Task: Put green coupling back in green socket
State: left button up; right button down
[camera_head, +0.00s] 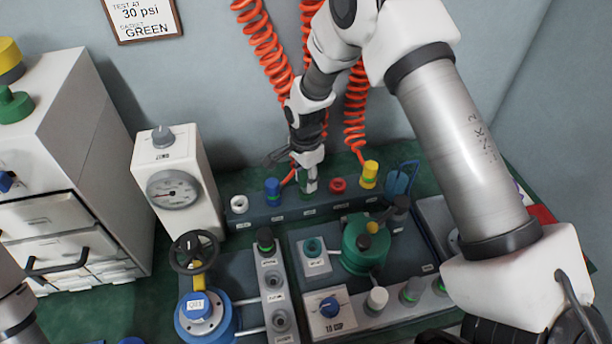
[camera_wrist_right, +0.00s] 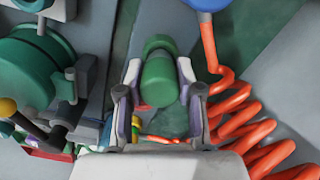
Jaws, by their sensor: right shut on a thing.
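The green coupling (camera_head: 308,186) is in my right gripper (camera_head: 306,168), at the row of sockets on the dark rail (camera_head: 290,213). In the right wrist view the green coupling (camera_wrist_right: 159,78) sits between the two fingers of the right gripper (camera_wrist_right: 159,88), which are closed on its sides. It stands between the blue coupling (camera_head: 272,188) and the red one (camera_head: 338,186). The green socket is hidden below the gripper and coupling. I cannot tell whether the coupling touches it. My left gripper is out of view.
A white cap (camera_head: 239,204) and a yellow coupling (camera_head: 370,173) stand at the rail's ends. Orange coiled hoses (camera_head: 264,45) hang behind. A sign (camera_head: 142,18) reads 30 psi, GREEN.

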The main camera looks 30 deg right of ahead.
jog(key=shift+f, duration=0.45)
jog(key=c, duration=0.7)
grip_release()
notch_tip(320, 180, up, 12)
jog(key=shift+a, duration=0.1)
